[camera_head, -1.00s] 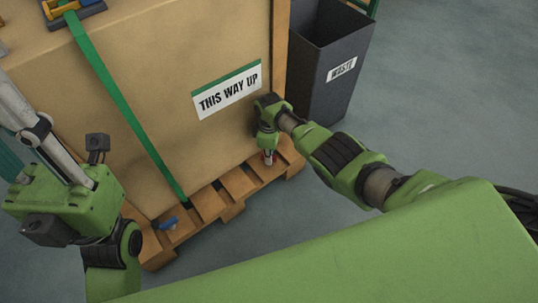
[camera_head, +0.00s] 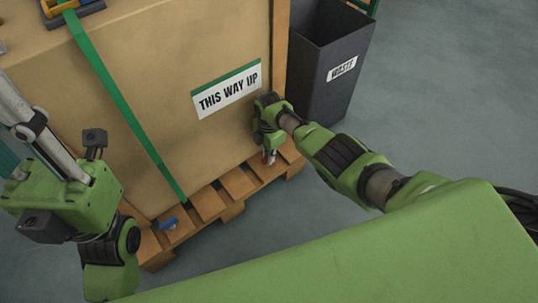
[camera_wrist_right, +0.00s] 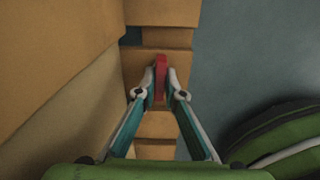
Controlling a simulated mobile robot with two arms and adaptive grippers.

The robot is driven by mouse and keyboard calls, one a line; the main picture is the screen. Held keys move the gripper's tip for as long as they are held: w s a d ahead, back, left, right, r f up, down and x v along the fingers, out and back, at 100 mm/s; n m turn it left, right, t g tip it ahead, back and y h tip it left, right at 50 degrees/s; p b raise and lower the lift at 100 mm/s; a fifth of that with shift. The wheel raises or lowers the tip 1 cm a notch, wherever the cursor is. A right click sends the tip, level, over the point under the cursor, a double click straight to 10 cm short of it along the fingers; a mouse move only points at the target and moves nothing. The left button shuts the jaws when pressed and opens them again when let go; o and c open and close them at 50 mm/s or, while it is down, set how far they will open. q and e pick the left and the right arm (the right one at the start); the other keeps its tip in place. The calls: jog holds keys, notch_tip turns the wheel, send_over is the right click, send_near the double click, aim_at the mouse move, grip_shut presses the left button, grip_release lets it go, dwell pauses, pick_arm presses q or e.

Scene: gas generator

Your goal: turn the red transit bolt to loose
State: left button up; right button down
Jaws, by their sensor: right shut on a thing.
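The red transit bolt (camera_wrist_right: 161,75) stands over the wooden pallet at the crate's right end. In the right wrist view my right gripper (camera_wrist_right: 160,88) is shut on it, with one pale fingertip on each side. In the head view the right gripper (camera_head: 268,157) points down at the pallet edge, and only a little red shows at its tips. The way the bolt is turned is hard to read. My left arm is at the left of the head view, but its fingers do not show.
A large crate (camera_head: 175,120) marked THIS WAY UP sits on the pallet (camera_head: 237,185). A green strap (camera_head: 122,105) runs down its side. A blue bolt (camera_head: 168,223) is at the pallet's near left. A dark waste bin (camera_head: 318,85) stands just behind my right arm. Floor at right is clear.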

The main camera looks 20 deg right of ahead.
jog(key=shift+a+n, duration=0.1)
jog(key=shift+n, duration=0.3)
jog(key=c, duration=2.1)
grip_release()
jog(key=shift+c, duration=0.2)
jog(key=shift+r, duration=0.15)
jog(key=shift+r, duration=0.65)
notch_tip(320, 180, up, 10)
jog(key=shift+r, duration=0.25)
